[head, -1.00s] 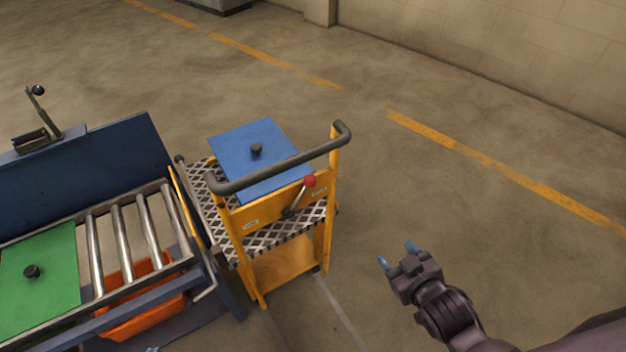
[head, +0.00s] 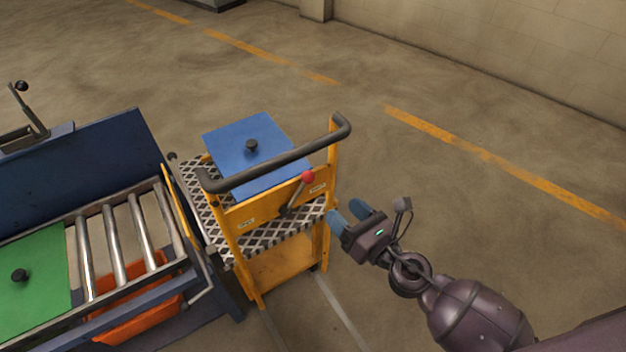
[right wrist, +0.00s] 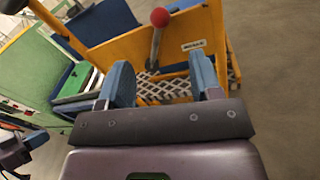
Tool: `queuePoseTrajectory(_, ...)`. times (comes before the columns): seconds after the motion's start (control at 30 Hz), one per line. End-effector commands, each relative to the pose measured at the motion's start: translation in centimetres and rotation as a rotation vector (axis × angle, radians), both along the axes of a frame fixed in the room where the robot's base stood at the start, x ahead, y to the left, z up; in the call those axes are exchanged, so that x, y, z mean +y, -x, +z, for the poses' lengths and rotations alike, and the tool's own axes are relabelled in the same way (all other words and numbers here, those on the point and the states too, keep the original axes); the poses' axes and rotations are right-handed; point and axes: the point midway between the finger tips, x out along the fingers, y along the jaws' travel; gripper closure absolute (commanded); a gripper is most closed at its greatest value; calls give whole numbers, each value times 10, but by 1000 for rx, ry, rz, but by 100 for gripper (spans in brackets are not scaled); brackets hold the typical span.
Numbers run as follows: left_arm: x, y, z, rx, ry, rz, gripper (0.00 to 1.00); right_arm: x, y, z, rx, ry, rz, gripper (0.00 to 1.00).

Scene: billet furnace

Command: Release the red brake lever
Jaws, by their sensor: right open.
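The red brake lever (head: 307,177) has a red ball on a grey rod and stands tilted on the yellow panel of the trolley (head: 270,278). It also shows in the right wrist view (right wrist: 159,18), beyond and between my fingers. My right gripper (head: 351,218) is open and empty, just right of the trolley's upright, apart from the lever. Its blue fingers also show in the right wrist view (right wrist: 165,85), pointing toward the panel.
A dark handlebar (head: 280,160) arches above the lever. A blue plate with a black knob (head: 245,178) lies on the trolley. A roller table (head: 115,240) with a green plate (head: 38,285) stands at left. The floor to the right is clear.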

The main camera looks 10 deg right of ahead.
Motion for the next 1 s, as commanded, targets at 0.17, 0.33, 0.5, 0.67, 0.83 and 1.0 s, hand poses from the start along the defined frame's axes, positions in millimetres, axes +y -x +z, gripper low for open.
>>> queuePoseTrajectory(0.17, 0, -1, 2, -2, 0, 1, 100, 2, -4, 1, -23, 43, 2, 41)
queuePoseTrajectory(0.33, 0, -3, 9, -12, 0, 1, 100, 11, -21, 4, -27, 40, 3, 41)
queuePoseTrajectory(0.5, 1, -4, 13, -19, -1, 2, 100, 24, -48, 4, -25, 40, 2, 41)
queuePoseTrajectory(0.67, 1, -1, 12, -13, -1, 3, 100, 36, -70, 2, -22, 38, 2, 41)
queuePoseTrajectory(0.83, 1, 1, 8, -5, 0, 5, 100, 44, -87, 0, -19, 37, 1, 41)
queuePoseTrajectory(1.0, 0, 1, 7, -3, 2, 7, 100, 48, -95, 0, -18, 39, 0, 41)
